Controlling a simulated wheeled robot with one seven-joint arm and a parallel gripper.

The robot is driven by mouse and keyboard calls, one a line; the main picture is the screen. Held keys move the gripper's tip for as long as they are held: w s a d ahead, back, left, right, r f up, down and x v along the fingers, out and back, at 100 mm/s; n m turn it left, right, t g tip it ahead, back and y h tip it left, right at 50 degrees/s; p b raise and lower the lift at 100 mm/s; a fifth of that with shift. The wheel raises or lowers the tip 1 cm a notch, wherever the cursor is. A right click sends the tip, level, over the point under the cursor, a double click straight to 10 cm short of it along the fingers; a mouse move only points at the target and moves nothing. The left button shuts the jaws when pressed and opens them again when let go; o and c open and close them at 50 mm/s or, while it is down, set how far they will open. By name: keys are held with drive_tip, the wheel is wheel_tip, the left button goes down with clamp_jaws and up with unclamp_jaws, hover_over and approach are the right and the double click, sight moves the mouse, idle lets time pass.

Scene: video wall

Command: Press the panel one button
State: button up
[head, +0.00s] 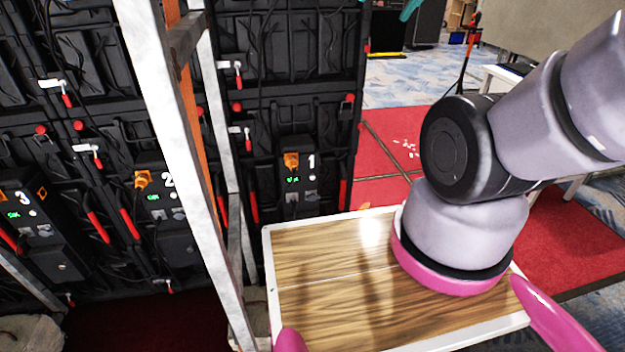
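Panel one (299,182) is a black box marked with a white "1" on the back of the dark video wall. It has an orange plug at its upper left, a small green lit display below that, and small pale spots under the numeral. The button is too small to tell apart from these marks. The panel stands upright and nothing covers its face. My arm's lower links fill the right side of the head view, well apart from the panel. My gripper is not in view.
Panel two (165,205) and panel three (38,230) are to the left. A white metal upright (190,170) stands between panels two and one. Red-handled latches and hanging cables stick out from the wall. Red carpet (385,180) lies open to the right of the wall.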

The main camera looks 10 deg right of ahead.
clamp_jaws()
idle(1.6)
